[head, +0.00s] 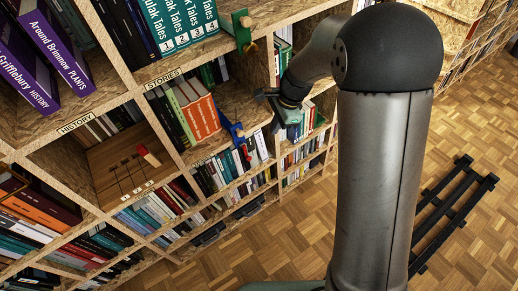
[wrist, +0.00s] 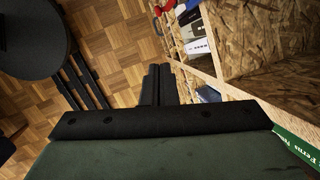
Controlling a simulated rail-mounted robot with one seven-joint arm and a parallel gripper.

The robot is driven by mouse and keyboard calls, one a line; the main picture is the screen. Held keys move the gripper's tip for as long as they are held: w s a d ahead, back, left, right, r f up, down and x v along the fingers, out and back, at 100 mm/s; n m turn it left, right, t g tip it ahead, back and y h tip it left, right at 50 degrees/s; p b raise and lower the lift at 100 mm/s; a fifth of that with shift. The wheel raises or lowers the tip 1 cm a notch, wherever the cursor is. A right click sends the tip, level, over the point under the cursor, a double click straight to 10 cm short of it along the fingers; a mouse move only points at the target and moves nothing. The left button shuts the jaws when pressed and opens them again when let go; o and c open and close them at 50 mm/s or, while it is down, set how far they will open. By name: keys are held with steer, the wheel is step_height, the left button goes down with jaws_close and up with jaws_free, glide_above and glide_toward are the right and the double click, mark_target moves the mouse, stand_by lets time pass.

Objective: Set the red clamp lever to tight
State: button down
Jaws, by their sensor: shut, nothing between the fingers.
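A blue clamp (head: 234,130) sits on the front edge of a shelf board in the head view. A small red lever (head: 246,152) hangs at its lower right; its exact setting is too small to tell. In the wrist view, red (wrist: 168,9) and blue (wrist: 192,3) parts, seemingly of this clamp, show at the top edge, partly cut off. My gripper (head: 259,92) is above and to the right of the clamp, apart from it, in front of the shelves. In the wrist view its dark fingers (wrist: 157,84) are together, with nothing between them.
A green clamp (head: 242,32) is on the shelf edge above. A wooden box with numbered slots and a red-topped piece (head: 148,155) stands in a left bay. Books fill the shelves. A black rail (head: 455,215) lies on the open parquet floor at right.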

mark_target(245, 152)
steer(key=s+a+b+x, duration=0.1)
steer(key=a+x, duration=0.1)
steer(key=x, duration=1)
steer(key=shift+a, duration=0.45)
